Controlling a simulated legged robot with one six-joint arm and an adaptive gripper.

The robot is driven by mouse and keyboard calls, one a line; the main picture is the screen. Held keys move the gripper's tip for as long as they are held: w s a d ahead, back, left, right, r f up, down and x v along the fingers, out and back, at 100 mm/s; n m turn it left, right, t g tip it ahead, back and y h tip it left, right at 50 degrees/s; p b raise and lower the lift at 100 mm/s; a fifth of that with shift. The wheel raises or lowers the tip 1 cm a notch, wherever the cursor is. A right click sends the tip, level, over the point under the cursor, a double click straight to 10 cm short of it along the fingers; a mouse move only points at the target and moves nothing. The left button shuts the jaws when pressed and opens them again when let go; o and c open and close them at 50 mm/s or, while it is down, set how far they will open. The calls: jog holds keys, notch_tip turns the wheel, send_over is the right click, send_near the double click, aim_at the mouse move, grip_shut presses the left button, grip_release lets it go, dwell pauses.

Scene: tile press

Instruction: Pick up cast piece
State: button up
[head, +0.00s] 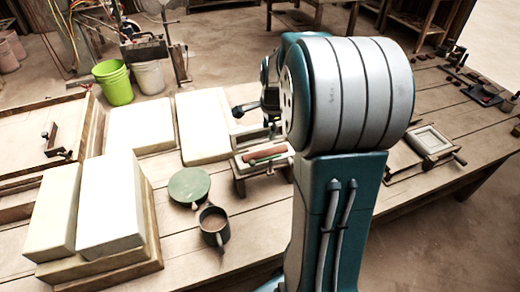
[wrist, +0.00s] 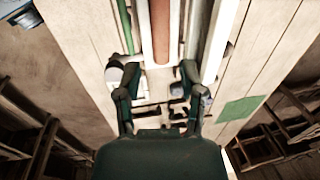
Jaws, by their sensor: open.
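My gripper (wrist: 158,76) is open in the wrist view, its two dark fingers apart with nothing between the tips. Beyond the tips a reddish-brown bar (wrist: 161,30) runs lengthwise, roughly in line with the gap, with pale strips on both sides. In the head view a reddish-brown bar (head: 264,154) lies on a small raised stand (head: 240,172), with a green strip beside it. I cannot tell for sure which thing is the cast piece. My arm hides much of the area around the stand in the head view.
Large pale blocks (head: 205,125) fill the table's left part. A framed mould (head: 431,141) lies on the right. Bare planks show at the front.

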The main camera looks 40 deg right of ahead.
aim_at(263, 152)
jog(key=f, duration=0.3)
jog(key=w+f, duration=0.1)
jog(key=f, duration=0.1)
jog(key=shift+a+f, duration=0.1)
jog(key=shift+f, duration=0.1)
jog(key=shift+a+f, duration=0.2)
jog(key=shift+f, duration=0.1)
jog(key=f, duration=0.3)
jog(key=w+f, duration=0.1)
jog(key=shift+d+f, duration=0.4)
jog(key=shift+f, duration=0.05)
jog(key=shift+a+r, duration=0.1)
jog(key=shift+a, duration=0.3)
grip_shut()
